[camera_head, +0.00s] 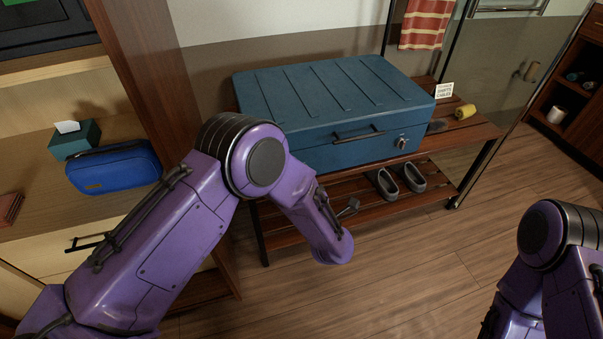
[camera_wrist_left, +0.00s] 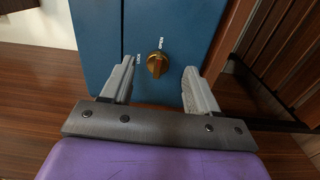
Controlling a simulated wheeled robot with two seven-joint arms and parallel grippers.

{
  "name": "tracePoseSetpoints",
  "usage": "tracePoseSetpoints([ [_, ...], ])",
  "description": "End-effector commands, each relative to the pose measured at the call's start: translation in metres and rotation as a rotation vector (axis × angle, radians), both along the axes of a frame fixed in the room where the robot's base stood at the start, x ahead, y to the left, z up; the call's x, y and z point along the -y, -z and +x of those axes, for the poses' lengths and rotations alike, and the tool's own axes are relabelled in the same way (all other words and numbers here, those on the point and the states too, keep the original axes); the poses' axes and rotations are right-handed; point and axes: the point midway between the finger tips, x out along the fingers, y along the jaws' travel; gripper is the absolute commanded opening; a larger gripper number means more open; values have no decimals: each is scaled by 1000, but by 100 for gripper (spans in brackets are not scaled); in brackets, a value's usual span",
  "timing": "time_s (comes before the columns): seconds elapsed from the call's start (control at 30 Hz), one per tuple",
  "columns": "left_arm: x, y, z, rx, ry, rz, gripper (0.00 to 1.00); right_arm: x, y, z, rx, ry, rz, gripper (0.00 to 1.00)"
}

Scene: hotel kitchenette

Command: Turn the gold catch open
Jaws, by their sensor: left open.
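The gold catch (camera_wrist_left: 156,64) is a round knob on a blue panel (camera_wrist_left: 100,45) in the left wrist view. A LOCK label sits at its left and an OPEN label above it; which one the knob points to is too small to tell. My left gripper (camera_wrist_left: 159,70) is open, its two grey fingers apart on either side of the catch, with nothing held. In the head view the blue case (camera_head: 330,95) lies closed on a bench, with a handle and a small silvery lock on its front. My left gripper is hidden there behind my arm.
The slatted wooden bench (camera_head: 478,133) also holds a small sign (camera_head: 444,90) and a yellow roll (camera_head: 465,111). Grey shoes (camera_head: 412,177) stand on its lower shelf. A tall wooden panel (camera_head: 150,65) stands left of the case. The floor in front is clear.

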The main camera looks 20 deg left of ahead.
Motion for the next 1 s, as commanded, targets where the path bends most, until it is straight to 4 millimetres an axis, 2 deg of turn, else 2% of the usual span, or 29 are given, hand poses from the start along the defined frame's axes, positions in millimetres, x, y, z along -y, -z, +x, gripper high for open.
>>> tracePoseSetpoints([
  [0.2, 30, -2, -43, -1, 5, 2, 60, 0, -8, 0, 0, 0, 0, 43],
  [0.33, 39, -1, -57, -1, 2, -1, 60, 0, -9, 0, 0, 0, 0, 43],
  [0.9, 42, 0, -61, -2, 1, 1, 60, 0, -9, 0, 0, 0, 0, 43],
  [1.0, 51, 6, -57, -78, 62, 68, 60, 0, -9, 0, 0, 0, 0, 43],
])
